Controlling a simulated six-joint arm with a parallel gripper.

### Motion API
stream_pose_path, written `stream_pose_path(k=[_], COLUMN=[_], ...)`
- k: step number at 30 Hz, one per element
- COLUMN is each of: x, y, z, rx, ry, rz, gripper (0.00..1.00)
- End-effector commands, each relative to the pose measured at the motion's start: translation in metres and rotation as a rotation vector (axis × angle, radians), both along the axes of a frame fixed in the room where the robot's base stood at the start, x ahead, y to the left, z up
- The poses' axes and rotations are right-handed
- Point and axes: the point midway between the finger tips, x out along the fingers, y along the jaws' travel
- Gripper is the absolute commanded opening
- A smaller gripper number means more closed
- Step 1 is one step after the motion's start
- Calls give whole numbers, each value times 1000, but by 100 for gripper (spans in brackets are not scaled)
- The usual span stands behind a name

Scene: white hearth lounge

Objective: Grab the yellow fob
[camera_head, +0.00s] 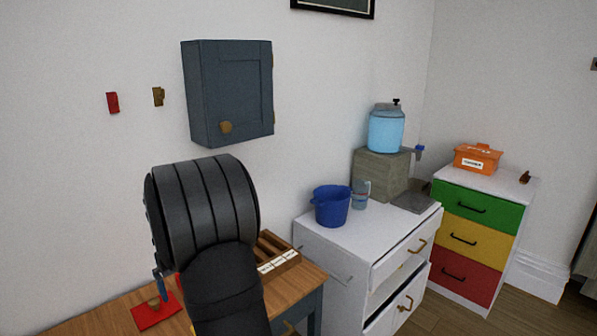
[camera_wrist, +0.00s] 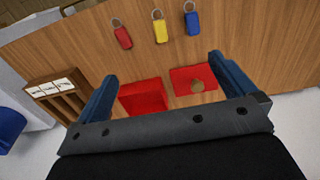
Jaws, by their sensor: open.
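The yellow fob (camera_wrist: 160,31) lies on the wooden table top, between a red fob (camera_wrist: 122,36) and a blue fob (camera_wrist: 192,22), in the wrist view. Each fob has a metal ring on its far end. My gripper (camera_wrist: 163,67) is open, with its two blue fingers apart and nothing between them touching. The fobs lie beyond the fingertips, with the yellow one roughly in line with the gap. In the head view my arm hides most of the gripper and I cannot make out the yellow fob there.
A red block (camera_wrist: 143,97) and a red plate with a round knob (camera_wrist: 194,84) lie nearer, between the fingers in view. A wooden slotted rack (camera_wrist: 55,97) with white labels stands left. A grey cabinet (camera_head: 230,92) hangs on the wall above the table.

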Motion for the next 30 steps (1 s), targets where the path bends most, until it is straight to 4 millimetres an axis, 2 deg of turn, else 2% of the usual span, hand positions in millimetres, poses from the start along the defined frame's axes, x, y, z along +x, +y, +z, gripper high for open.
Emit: stream_pose_path(k=[8,15,23,27,30], x=[0,0,0,4,4], y=[0,0,1,13,12], z=[0,0,0,-3,-10], rx=[0,0,0,-1,-1], ry=[0,0,0,1,1], rz=[0,0,-2,-44,-48], gripper=[98,51,51,51,51])
